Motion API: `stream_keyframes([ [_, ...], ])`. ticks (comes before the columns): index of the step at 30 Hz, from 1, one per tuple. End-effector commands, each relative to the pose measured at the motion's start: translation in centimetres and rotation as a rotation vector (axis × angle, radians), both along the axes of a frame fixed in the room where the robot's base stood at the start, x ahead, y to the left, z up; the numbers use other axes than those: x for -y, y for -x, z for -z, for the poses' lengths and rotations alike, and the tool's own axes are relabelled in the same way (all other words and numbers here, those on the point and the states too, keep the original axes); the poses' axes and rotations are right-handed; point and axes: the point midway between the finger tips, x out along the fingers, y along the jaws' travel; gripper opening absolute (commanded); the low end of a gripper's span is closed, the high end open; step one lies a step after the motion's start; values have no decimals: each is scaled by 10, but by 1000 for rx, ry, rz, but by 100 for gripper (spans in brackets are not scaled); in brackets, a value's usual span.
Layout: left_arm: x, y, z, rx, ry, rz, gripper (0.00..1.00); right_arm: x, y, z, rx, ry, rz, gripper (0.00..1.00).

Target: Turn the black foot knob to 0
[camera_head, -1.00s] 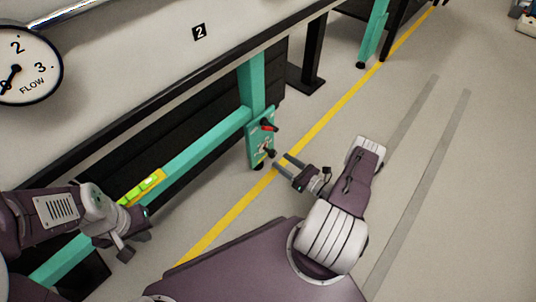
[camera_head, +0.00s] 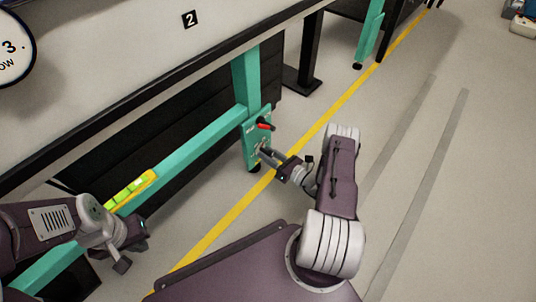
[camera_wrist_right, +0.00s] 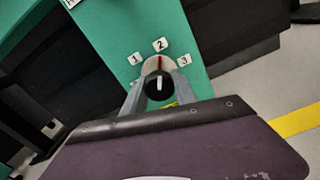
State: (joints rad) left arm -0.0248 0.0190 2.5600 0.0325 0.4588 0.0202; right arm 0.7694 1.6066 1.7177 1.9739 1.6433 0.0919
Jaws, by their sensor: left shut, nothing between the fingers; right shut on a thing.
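The black foot knob (camera_wrist_right: 158,84) is in the right wrist view, on a grey round dial set on a green plate (camera_wrist_right: 110,28). A white line on the knob points up, toward a red mark below the label 2. Labels 1, 2 and 3 stand around the dial; I cannot make out a 0. My right gripper (camera_wrist_right: 160,92) is shut on the knob, one finger on each side. In the head view the right gripper (camera_head: 270,155) reaches the plate's lower part and hides the knob. My left gripper (camera_head: 122,262) is shut and empty at lower left.
A red-and-black handle (camera_head: 265,126) sits on the plate just above the right gripper. A yellow-green level (camera_head: 131,190) rests on the green beam near the left arm. A yellow floor line (camera_head: 228,213) runs past the green leg.

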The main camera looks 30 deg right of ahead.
Motion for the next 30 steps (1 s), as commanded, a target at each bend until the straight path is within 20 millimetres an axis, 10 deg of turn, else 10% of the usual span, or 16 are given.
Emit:
stream_keyframes([
  [30,0,0,-53,0,0,0,0,2,0,-3,278,674,0,0],
])
